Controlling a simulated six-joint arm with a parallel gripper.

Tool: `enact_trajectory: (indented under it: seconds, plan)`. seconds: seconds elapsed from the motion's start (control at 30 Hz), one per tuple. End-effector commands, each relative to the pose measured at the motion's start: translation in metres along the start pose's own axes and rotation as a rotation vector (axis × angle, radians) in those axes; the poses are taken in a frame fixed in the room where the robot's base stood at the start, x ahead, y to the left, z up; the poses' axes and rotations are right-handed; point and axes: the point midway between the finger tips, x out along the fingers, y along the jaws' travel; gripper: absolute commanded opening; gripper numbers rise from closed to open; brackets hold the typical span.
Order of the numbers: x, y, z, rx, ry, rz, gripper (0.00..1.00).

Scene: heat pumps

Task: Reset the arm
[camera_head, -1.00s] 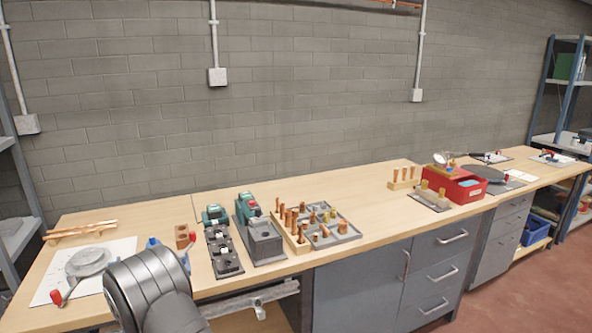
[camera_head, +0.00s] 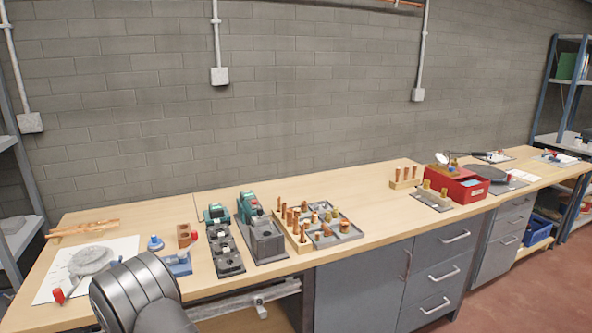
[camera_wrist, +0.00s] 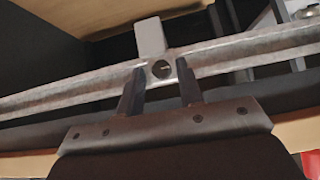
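My gripper (camera_wrist: 160,92) shows in the wrist view with its two dark fingers apart and nothing between them. Beyond the fingers is a grey metal rail (camera_wrist: 70,97) with a round hole, which crosses the view. The gap between the fingertips and the rail cannot be judged. In the head view my dark arm link stands at the front left of the bench, and my gripper itself is not visible there.
The wooden bench (camera_head: 375,230) carries a tray of copper fittings (camera_head: 345,233), green-topped tools (camera_head: 250,207), a blue vise-like block (camera_head: 178,265), a round grey part (camera_head: 92,260) on white paper and a red box (camera_head: 455,187). A metal rail (camera_head: 240,300) runs below the front edge.

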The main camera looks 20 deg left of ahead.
Motion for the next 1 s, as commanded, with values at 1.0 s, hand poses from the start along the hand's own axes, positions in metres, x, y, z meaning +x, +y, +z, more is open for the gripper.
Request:
enact_trajectory:
  seconds: [1.0]
  plan:
    - [-0.048,-0.011,-0.009,-0.158,0.052,0.174,0.35]
